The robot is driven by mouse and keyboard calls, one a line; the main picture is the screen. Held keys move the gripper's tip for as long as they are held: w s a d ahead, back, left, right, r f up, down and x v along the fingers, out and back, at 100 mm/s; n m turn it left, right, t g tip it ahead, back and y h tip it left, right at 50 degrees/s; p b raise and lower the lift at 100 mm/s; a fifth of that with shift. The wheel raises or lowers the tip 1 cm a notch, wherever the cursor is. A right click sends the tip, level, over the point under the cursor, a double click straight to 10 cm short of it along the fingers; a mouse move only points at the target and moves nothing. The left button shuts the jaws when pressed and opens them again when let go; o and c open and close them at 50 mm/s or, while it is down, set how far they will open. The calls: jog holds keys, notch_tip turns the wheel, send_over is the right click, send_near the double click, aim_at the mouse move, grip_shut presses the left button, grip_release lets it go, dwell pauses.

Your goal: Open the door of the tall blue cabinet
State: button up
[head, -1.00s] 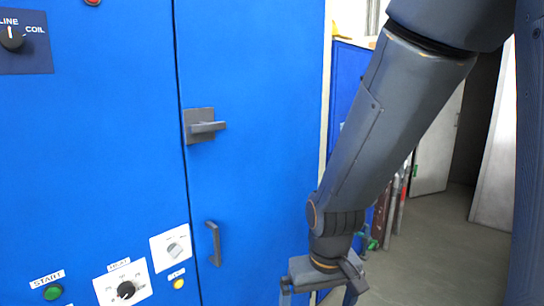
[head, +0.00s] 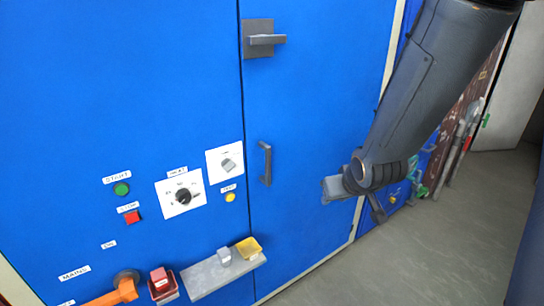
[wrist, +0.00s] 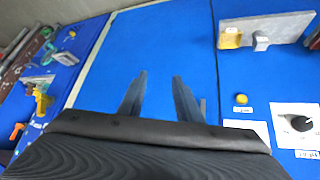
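The tall blue cabinet (head: 120,70) fills the left and middle of the head view. Its door (head: 325,100) is the right-hand panel and looks shut against the seam. A grey latch with a horizontal lever (head: 264,39) sits high on the door, and a vertical grey pull handle (head: 265,163) sits lower, near the seam. My gripper (wrist: 160,82) is open and empty in the wrist view, its two fingers pointing over the blue door. In the head view it is right of the pull handle and apart from it. A finger partly hides the handle in the wrist view.
Left of the door are knobs, buttons and labels. A grey ledge (head: 208,277) with a yellow block (head: 248,247) projects below them, beside an orange lever (head: 115,292). Pipes and tools (head: 462,135) stand at the right. The floor (head: 420,240) there is clear.

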jog(key=w+a+n+t+y+b, duration=0.2)
jog(key=w+a+t+y+b, duration=0.15)
jog(key=w+a, duration=0.35)
jog(key=n+t+y+b, duration=0.2)
jog(key=t+y, duration=0.2)
jog(key=y, duration=0.2)
send_near(269, 157)
jog(key=x, duration=0.4)
jog(key=p+x, duration=0.1)
jog(key=x, duration=0.6)
jog(key=shift+d+p, duration=0.1)
jog(key=shift+p, duration=0.3)
grip_shut()
